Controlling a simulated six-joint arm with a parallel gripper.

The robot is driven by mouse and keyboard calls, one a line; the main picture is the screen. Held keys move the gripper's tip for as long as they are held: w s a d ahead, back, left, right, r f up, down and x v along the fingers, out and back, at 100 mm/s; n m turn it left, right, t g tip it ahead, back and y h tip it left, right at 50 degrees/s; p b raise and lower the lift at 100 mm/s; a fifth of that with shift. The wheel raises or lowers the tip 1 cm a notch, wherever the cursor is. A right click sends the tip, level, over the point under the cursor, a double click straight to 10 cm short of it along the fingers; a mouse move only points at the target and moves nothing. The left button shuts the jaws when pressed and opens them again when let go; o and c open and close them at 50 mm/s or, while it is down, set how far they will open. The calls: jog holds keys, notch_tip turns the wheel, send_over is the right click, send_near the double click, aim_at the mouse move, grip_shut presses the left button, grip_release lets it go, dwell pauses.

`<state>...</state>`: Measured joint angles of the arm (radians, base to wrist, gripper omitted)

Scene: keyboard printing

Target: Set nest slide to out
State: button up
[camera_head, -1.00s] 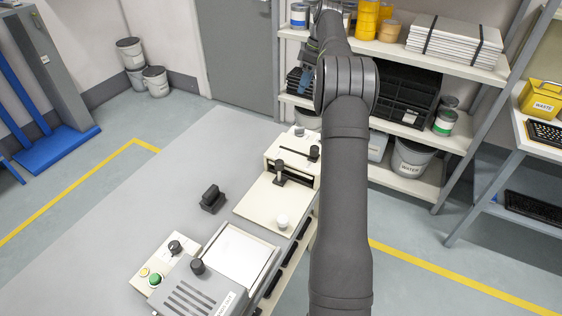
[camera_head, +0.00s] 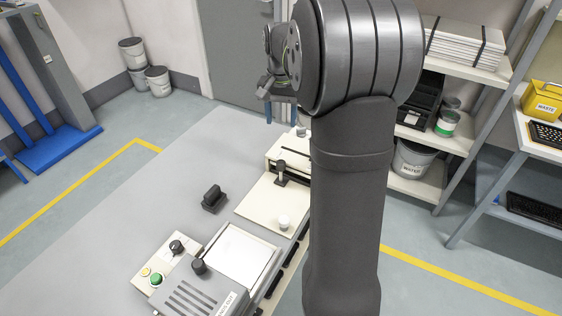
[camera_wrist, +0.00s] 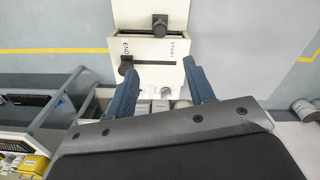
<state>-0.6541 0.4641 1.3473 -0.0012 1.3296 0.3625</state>
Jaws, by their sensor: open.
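A cream station stands on the grey bench, with a flat cream plate (camera_head: 258,207) in front of its raised end. A black-topped post (camera_head: 281,172) stands at the plate's far end and a white knob (camera_head: 283,222) at its near end. I cannot tell which part is the nest slide. In the wrist view a cream unit (camera_wrist: 150,50) marked END and START carries a black knob (camera_wrist: 160,25) and a second dark knob (camera_wrist: 125,66). My gripper (camera_wrist: 161,68) is open and empty, its blue fingers apart over the unit's edge; contact is not visible.
A grey machine (camera_head: 192,294) with a black knob and a white bed (camera_head: 240,255) is at the front. A control box with a green button (camera_head: 156,281) and a loose black block (camera_head: 214,198) lie left. Shelves are right; my arm hides part of the bench.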

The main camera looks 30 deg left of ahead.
aim_at(281, 161)
notch_tip(281, 161, down, 17)
jog(key=shift+f, duration=0.1)
dwell(0.3)
grip_shut()
